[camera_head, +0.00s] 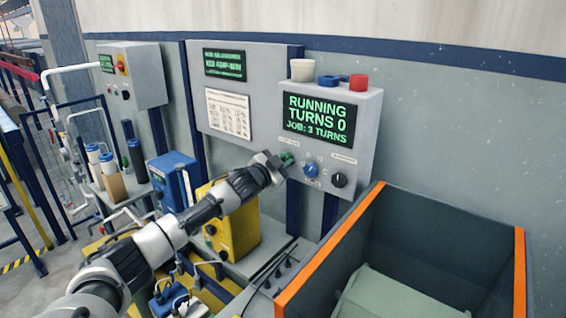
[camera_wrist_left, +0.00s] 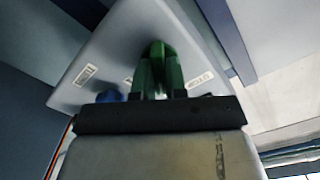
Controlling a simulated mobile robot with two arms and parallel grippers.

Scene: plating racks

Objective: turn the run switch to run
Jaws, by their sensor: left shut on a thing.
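The grey control box (camera_head: 366,120) hangs on the back panel. Its screen (camera_head: 318,118) reads RUNNING, TURNS 0, JOB: 3 TURNS. My left gripper (camera_head: 284,160) is at the leftmost control on the lower face of the box, the run switch, and is shut on it. The fingers and the switch show as green parts that I cannot clearly tell apart; the switch is mostly hidden. In the left wrist view the green fingers (camera_wrist_left: 160,72) reach the box face beside a small label. A blue knob (camera_head: 310,170) and a black knob (camera_head: 339,180) are to the right. My right gripper is out of view.
A dark bin (camera_head: 440,215) with orange edges stands below right of the box. A yellow unit (camera_head: 243,232) and a blue unit (camera_head: 173,184) stand below left. A white cup (camera_head: 302,69) and a red cup (camera_head: 358,82) sit on the box top.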

